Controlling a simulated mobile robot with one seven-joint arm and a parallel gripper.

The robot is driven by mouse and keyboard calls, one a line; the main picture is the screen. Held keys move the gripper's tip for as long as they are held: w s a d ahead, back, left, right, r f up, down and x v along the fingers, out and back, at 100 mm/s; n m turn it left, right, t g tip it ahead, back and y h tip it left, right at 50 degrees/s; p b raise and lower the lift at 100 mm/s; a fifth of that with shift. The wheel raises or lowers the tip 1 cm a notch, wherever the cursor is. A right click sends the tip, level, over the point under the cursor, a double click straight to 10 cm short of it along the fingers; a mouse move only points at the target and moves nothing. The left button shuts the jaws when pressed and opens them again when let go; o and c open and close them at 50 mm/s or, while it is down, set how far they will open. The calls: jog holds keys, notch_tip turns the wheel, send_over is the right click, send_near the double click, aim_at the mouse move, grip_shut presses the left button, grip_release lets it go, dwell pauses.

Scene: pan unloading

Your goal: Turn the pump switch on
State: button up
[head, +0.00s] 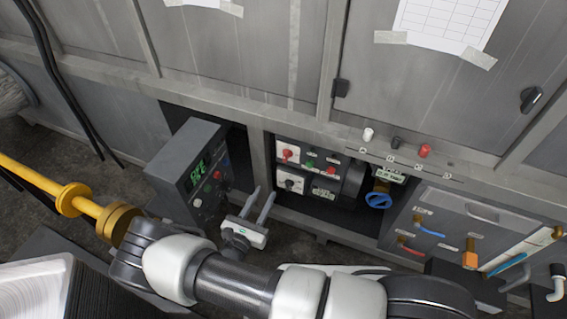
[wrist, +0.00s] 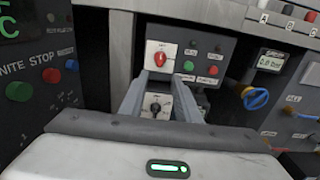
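A dark panel with two rotary switches stands ahead of my gripper (head: 264,192). The upper switch has a red knob (head: 287,154); it also shows in the wrist view (wrist: 161,57). The lower switch has a black knob (head: 289,184) and shows between the fingers in the wrist view (wrist: 155,106). Their small labels are too blurred to tell which is the pump switch. My gripper, also in the wrist view (wrist: 160,78), is open, with nothing between its fingers. The fingers point at the panel and appear short of it.
A grey control box (head: 187,166) with a green display stands left of my gripper. Right of the switches are green and red buttons (wrist: 212,70) and a blue valve handle (head: 378,200). A yellow pipe (head: 40,181) runs at the left. Cabinet framing surrounds the panel recess.

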aim_at(284, 159)
jog(key=b+x, duration=0.2)
jog(key=x, duration=1.3)
jog(key=shift+w+d, duration=0.1)
jog(key=shift+c, duration=0.2)
grip_shut()
